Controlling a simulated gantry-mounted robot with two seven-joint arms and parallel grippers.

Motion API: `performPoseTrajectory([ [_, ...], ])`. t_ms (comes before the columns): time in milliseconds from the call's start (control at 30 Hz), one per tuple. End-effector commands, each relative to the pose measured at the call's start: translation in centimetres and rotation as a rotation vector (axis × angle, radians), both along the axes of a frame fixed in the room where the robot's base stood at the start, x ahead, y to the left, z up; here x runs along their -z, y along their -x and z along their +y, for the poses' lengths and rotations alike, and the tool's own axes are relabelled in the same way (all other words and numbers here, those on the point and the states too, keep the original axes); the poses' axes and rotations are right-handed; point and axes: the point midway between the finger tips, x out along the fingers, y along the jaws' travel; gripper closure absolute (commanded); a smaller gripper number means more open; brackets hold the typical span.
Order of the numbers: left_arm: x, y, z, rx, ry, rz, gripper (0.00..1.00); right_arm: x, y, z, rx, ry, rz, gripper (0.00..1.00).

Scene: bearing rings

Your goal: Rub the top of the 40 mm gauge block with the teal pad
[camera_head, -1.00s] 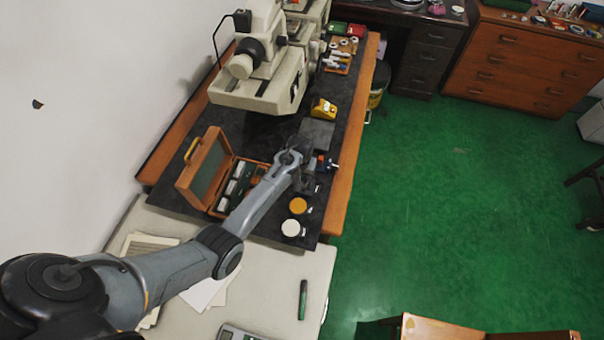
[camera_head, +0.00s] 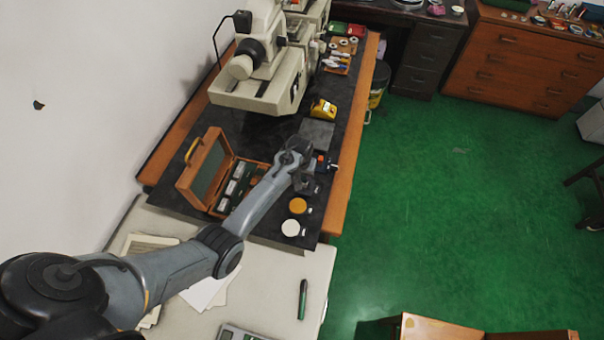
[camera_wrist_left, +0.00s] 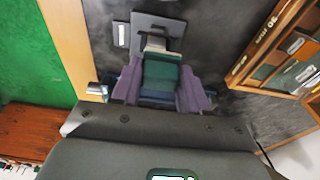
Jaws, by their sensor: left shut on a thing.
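My left gripper (camera_wrist_left: 163,92) is shut on the teal pad (camera_wrist_left: 162,74), which sits between its purple fingers in the left wrist view. A pale block end (camera_wrist_left: 155,43), likely the gauge block, shows just beyond the pad, above a dark grey plate (camera_wrist_left: 170,25). The pad and fingers hide most of it, and I cannot tell whether pad and block touch. In the head view my left gripper (camera_head: 306,182) is low over the dark bench mat, and the pad cannot be made out. My right gripper is not in view.
An open wooden case (camera_head: 205,170) of gauge blocks stands left of the gripper. Orange (camera_head: 298,205) and white (camera_head: 291,228) discs lie nearer. A grey plate (camera_head: 317,132) and yellow object (camera_head: 323,108) lie beyond.

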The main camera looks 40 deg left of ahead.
Motion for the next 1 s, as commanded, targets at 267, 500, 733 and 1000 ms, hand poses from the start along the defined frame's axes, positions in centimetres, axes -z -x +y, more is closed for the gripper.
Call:
performPoseTrajectory([
  [267, 0.1, 0.1, 0.0, 0.000, 0.001, 0.003, 0.85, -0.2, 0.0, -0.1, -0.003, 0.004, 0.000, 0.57],
  [500, 0.0, 0.1, -0.1, 0.000, 0.001, 0.003, 0.85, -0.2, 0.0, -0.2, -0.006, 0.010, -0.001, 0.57],
  [733, 0.0, -0.1, -0.4, 0.000, 0.001, 0.002, 0.85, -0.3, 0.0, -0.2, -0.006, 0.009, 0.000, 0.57],
  [1000, 0.0, -0.5, -1.2, 0.001, 0.001, 0.001, 0.85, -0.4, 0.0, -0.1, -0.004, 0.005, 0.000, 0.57],
])
